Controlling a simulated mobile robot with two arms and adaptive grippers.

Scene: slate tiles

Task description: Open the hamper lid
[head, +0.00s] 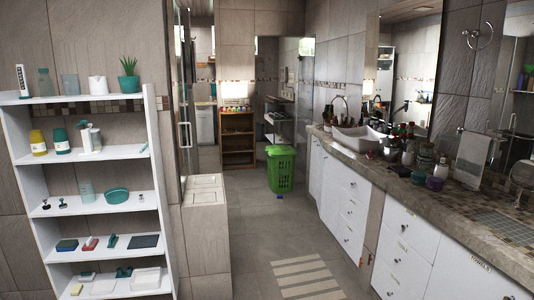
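The green plastic hamper (281,172) stands on the tiled floor at the far end of the aisle, against the end of the counter. Its slatted sides face me. Its green lid (280,150) lies on top and looks shut, though it is small at this distance. Neither of my grippers shows in the head view.
A white shelf unit (98,161) with bottles and small items stands at the near left. A long counter (420,194) with a sink (358,139) and toiletries runs along the right. A striped mat (306,276) lies on the floor.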

